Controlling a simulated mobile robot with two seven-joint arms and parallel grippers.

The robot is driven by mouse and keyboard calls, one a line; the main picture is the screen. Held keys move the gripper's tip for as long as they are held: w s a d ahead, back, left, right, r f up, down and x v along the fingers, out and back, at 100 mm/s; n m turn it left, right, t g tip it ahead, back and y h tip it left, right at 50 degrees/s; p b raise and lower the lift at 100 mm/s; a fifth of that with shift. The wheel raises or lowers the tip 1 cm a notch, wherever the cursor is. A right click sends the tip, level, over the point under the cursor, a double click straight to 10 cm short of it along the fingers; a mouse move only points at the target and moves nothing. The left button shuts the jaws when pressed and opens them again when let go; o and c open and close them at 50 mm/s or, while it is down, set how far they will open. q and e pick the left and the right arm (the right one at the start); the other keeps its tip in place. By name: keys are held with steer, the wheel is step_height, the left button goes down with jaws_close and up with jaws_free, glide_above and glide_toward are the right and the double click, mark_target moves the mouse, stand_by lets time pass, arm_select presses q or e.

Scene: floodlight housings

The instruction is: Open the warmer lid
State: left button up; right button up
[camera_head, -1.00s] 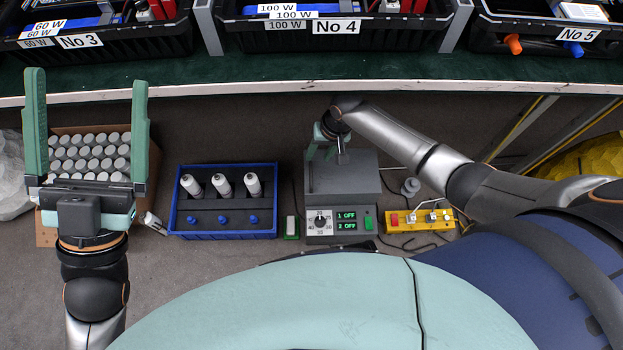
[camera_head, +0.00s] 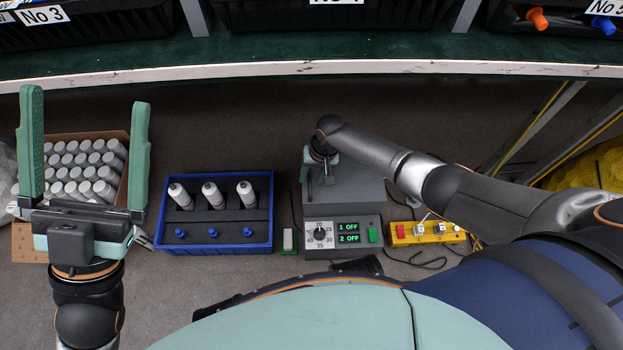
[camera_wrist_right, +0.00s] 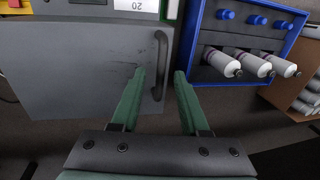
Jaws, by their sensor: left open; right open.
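The warmer (camera_head: 355,195) is a grey box with a dial and a green display reading 1 OFF and 2 OFF. Its grey lid (camera_wrist_right: 90,65) looks shut and has a dark bar handle (camera_wrist_right: 161,65) near one edge. My right gripper (camera_wrist_right: 159,73) is open over that edge. In the right wrist view the handle appears between its fingertips, with no grip on it; the depth gap is hard to judge. In the head view the right gripper (camera_head: 322,175) partly covers the handle side. My left gripper (camera_head: 86,98) is open and empty at the far left, fingers pointing up.
A blue tray (camera_head: 215,248) with white bottles stands left of the warmer, and a carton (camera_head: 118,140) of grey-capped bottles is further left. A yellow switch box (camera_head: 427,232) with cables is at right. A shelf edge (camera_head: 230,76) runs across behind.

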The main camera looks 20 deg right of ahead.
steer(key=shift+a+f, duration=0.1)
steer(key=shift+f, duration=0.05)
jaws_close()
stand_by(0.4)
stand_by(1.0)
